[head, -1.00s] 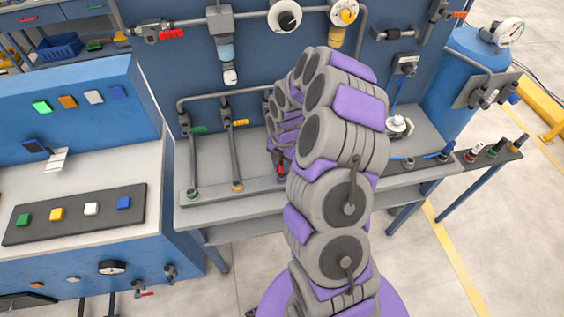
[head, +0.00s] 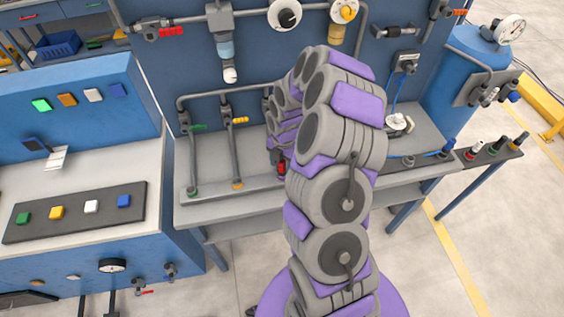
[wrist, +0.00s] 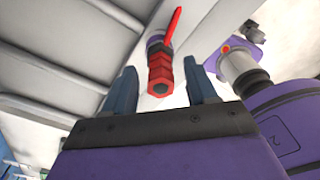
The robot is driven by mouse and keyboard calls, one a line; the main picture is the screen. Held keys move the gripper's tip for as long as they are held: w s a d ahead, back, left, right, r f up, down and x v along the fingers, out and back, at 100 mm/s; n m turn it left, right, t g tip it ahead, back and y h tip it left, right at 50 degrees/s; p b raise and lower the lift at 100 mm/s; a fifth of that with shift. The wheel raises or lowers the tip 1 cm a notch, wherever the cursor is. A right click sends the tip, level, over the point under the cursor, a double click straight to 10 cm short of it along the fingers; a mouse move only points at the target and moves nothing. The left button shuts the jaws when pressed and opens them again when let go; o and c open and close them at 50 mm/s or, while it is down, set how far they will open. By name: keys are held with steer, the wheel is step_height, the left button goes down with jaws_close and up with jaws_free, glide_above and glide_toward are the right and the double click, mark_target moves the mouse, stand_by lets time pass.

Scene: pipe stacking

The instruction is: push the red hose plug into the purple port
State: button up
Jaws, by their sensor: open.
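In the wrist view, my gripper (wrist: 158,72) is open, with one dark blue finger on each side. A red stepped piece (wrist: 160,72), which looks like the red hose plug, stands between and just beyond the fingertips. Its dark round end faces the camera, and gaps show between it and both fingers. I cannot tell how deep the plug sits. In the head view, a bit of red (head: 281,168) shows beside my arm, which hides the gripper and port.
A grey bench (head: 215,190) carries upright pipes with green and orange ends left of my arm. A blue hose (head: 430,155) lies at its right, near a rack of plugs (head: 495,148). A blue panel with gauges stands behind. A blue console (head: 75,110) stands at left.

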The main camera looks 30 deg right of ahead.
step_height(320, 180, up, 17)
steer(key=d+p, duration=0.1)
steer(key=p, duration=0.1)
steer(key=s+a+r+m, duration=0.5)
steer(key=s+a+r, duration=0.1)
steer(key=a+r, duration=0.15)
steer(key=s+a+r+m, duration=0.1)
steer(key=s+a+m, duration=0.3)
steer(key=s+m, duration=0.5)
steer(key=s+a+r+m+g+b, duration=0.1)
steer(key=s+a+m, duration=0.2)
steer(key=s+m, duration=0.6)
steer(key=s, duration=0.8)
steer(key=shift+a+m+h, duration=0.3)
steer(key=shift+a+m, duration=0.1)
steer(key=shift+r, duration=0.1)
steer(key=shift+c, duration=1.4)
steer(key=shift+d, duration=0.15)
